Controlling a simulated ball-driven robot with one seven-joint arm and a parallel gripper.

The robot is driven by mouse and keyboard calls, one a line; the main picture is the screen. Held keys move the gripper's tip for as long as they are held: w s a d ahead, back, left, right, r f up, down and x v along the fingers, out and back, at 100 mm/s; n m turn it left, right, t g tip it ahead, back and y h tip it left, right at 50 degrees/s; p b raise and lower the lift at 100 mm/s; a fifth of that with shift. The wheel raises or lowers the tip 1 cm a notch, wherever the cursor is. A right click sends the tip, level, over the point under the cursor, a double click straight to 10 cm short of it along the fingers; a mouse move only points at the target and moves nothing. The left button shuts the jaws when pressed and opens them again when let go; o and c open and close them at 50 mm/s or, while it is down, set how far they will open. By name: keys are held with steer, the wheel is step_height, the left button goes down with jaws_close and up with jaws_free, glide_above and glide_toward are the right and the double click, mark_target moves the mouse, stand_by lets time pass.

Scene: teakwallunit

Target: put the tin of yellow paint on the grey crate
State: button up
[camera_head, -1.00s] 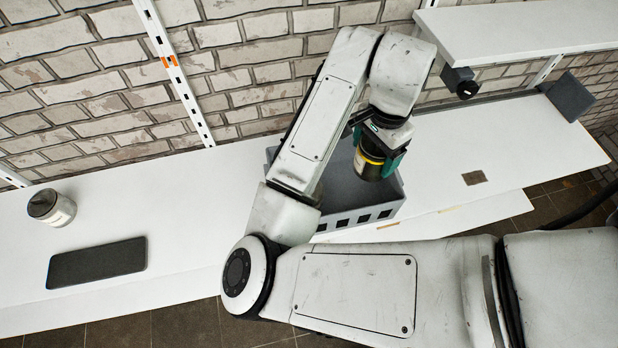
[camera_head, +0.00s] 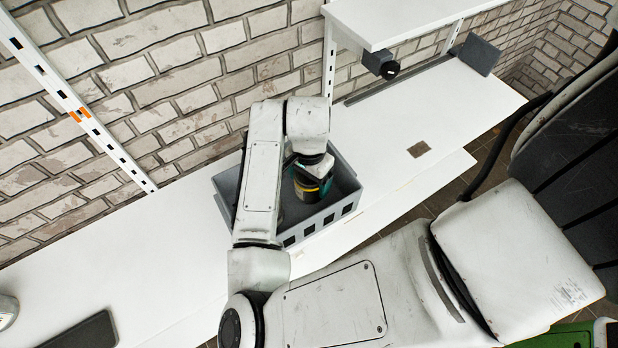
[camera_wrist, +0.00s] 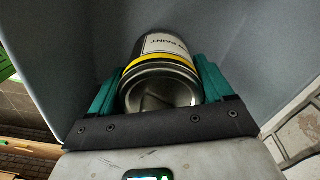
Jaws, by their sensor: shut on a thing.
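The tin of yellow paint (camera_head: 306,193) is dark with a yellow band and a white label marked PAINT. It also shows in the wrist view (camera_wrist: 160,72). My gripper (camera_head: 314,181), with teal fingers, is shut on the tin; one finger shows on each side of it in the wrist view (camera_wrist: 155,85). The grey crate (camera_head: 318,224) is an open box with square holes along its front wall. The tin is within the crate's outline, with grey walls around it. I cannot tell whether its base touches the crate's floor.
The crate stands on a long white shelf (camera_head: 420,110) against a brick wall. A higher white shelf (camera_head: 400,18) with a dark knob-like object (camera_head: 381,64) is at the upper right. A dark flat slab (camera_head: 85,334) and a jar (camera_head: 7,311) are at lower left.

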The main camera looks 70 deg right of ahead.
steer(key=shift+f, duration=0.3)
steer(key=shift+f, duration=0.2)
steer(key=o, duration=1.2)
steer(key=shift+o, duration=0.2)
steer(key=shift+r, duration=0.15)
step_height(320, 180, up, 12)
steer(key=shift+r, duration=0.1)
